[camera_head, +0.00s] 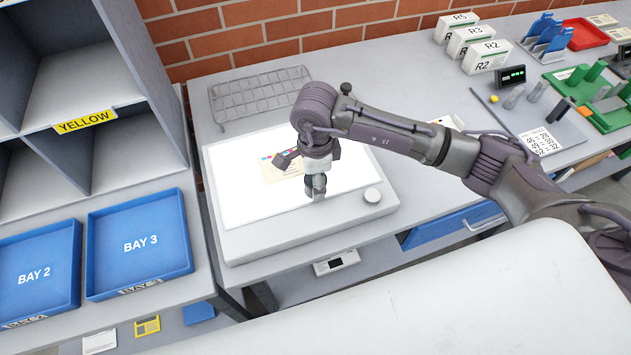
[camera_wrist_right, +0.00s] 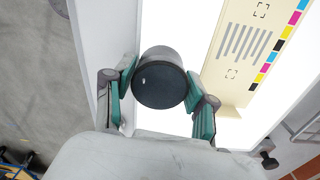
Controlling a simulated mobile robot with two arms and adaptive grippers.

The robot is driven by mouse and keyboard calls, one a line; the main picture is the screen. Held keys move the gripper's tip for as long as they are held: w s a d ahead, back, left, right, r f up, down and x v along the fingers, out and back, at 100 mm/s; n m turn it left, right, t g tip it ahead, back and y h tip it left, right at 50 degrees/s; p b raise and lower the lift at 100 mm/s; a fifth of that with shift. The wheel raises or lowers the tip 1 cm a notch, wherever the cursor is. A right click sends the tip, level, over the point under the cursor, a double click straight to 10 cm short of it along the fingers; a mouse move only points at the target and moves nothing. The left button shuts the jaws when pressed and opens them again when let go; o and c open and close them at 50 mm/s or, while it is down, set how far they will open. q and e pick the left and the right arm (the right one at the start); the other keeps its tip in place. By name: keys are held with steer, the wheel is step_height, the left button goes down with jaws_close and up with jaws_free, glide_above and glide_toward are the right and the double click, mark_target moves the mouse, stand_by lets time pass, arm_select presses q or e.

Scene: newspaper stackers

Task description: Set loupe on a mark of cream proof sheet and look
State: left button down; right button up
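The cream proof sheet (camera_head: 271,173) lies on the lit white panel of the light table (camera_head: 238,212), partly hidden by my right gripper. In the wrist view the sheet (camera_wrist_right: 240,58) shows grey bars, corner-bracket marks and a strip of colour patches. My right gripper (camera_head: 318,187) points down over the panel, near its front edge. In the wrist view its teal-padded fingers (camera_wrist_right: 160,85) close on both sides of the dark, round-topped loupe (camera_wrist_right: 159,84). The loupe is beside the sheet, apart from the marks; whether its base touches the panel is unclear. My left gripper is out of view.
A wire rack (camera_head: 258,94) stands behind. Blue bay trays (camera_head: 140,243) and grey shelving are at left. White boxes (camera_head: 487,56), a red tray (camera_head: 585,34) and a green fixture (camera_head: 603,105) are at right.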

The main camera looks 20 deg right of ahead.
steer(key=c, duration=0.7)
steer(key=shift+r, duration=0.15)
